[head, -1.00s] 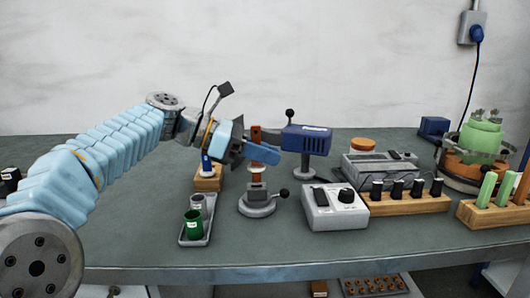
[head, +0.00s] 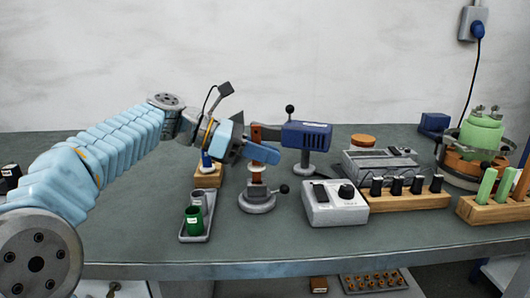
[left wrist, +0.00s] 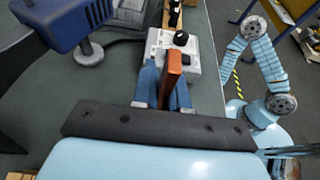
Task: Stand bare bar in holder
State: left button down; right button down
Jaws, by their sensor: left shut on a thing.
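My left gripper (head: 264,153) is shut on a copper-brown bar, its blue fingers pointing right. The bar (left wrist: 172,76) shows between the fingertips in the left wrist view. The gripper is directly above a small clamp stand (head: 257,203) with a round grey base and side knob. Copper-brown material shows below the fingers at the stand's top; I cannot tell whether the bar touches the stand. A wooden holder (head: 490,213) at the right edge has two green bars (head: 486,187) and a brown bar (head: 522,184) standing in it. My right gripper is out of view.
A blue heat tool (head: 306,136) on a stand is close right of the gripper. A grey control box (head: 335,212) and wooden rack of black-topped items (head: 415,201) lie between stand and holder. A tray (head: 189,238) with cups is at front left. A green pot (head: 482,138) stands behind the holder.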

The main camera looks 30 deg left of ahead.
pick_arm(q)
jog(key=shift+f, duration=0.2)
jog(key=shift+f+b, duration=0.4)
jog(key=shift+f, duration=0.25)
jog(key=shift+f, duration=0.2)
jog(key=shift+f, duration=0.25)
jog(key=c, duration=1.1)
grip_release()
jog(key=p+v, duration=0.1)
jog(key=v, duration=1.2)
jog(key=shift+s+a+r, duration=0.15)
jog(key=shift+a+r, duration=0.05)
jog(key=shift+a, duration=0.1)
